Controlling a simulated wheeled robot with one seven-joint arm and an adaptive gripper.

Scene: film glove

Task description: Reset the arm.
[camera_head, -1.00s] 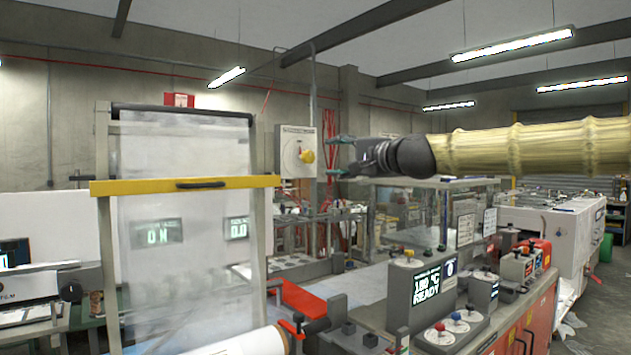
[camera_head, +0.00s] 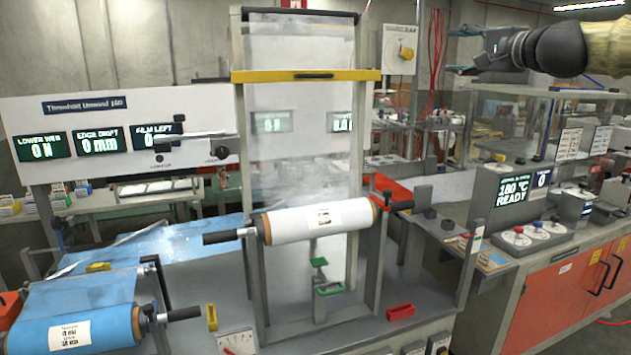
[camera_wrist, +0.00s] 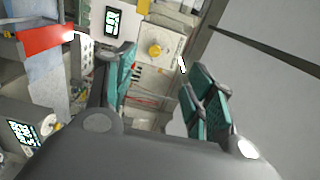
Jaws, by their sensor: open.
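My gripper (camera_head: 468,62) is at the upper right of the head view, on the end of my arm, which reaches in from the right edge. It points left, high above the machines. In the wrist view my gripper (camera_wrist: 160,85) shows two teal-padded fingers spread wide apart with nothing between them. Beyond the gap is a wall box with a yellow knob (camera_wrist: 155,48). The same knob (camera_head: 406,53) shows left of my gripper in the head view. My gripper touches nothing that I can see.
A film frame with a yellow bar (camera_head: 305,76) stands at centre, with a white roll (camera_head: 318,220) low on it. A blue roll (camera_head: 75,325) is at lower left. A clear-walled enclosure (camera_head: 540,95) stands below my arm. A heater display (camera_head: 512,192) reads 180 °C READY.

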